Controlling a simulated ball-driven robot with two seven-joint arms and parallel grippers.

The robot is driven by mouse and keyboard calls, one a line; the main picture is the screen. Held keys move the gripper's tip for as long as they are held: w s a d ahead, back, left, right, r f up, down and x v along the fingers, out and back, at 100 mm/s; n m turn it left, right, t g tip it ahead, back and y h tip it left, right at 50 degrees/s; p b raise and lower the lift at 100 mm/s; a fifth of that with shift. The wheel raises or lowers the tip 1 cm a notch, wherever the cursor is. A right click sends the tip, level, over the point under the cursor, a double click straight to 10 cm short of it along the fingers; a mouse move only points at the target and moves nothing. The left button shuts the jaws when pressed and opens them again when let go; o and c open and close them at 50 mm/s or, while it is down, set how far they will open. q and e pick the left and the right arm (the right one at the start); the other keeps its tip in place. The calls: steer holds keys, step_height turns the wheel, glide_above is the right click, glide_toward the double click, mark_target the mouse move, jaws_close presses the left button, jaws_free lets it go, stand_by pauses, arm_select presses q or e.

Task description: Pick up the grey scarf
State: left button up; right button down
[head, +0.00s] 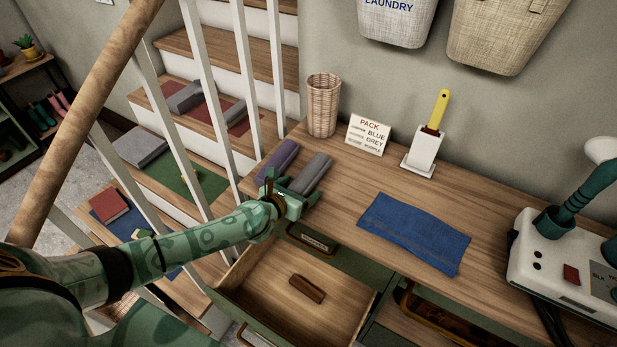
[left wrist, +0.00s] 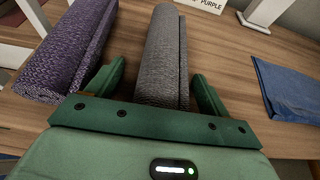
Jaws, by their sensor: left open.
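The grey scarf (head: 313,172) is a rolled bundle lying on the wooden bench top, beside a purple roll (head: 279,160). My left gripper (head: 291,199) is open at the near end of the grey scarf. In the left wrist view the grey scarf (left wrist: 161,60) lies between the two green fingers of the gripper (left wrist: 157,88), one on each side of its near end. The purple roll (left wrist: 73,50) lies just left of the left finger. My right gripper is not in view.
An open drawer (head: 237,301) with a brown block (head: 307,288) is below my left gripper. A folded blue cloth (head: 414,233), a sign (head: 368,135), a wicker basket (head: 323,105), a yellow-handled brush (head: 437,110) and a white machine (head: 560,265) stand on the bench. Stair railings rise at left.

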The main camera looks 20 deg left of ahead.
arm_select(q)
steer(key=shift+r, duration=0.1)
steer(key=c, duration=1.1)
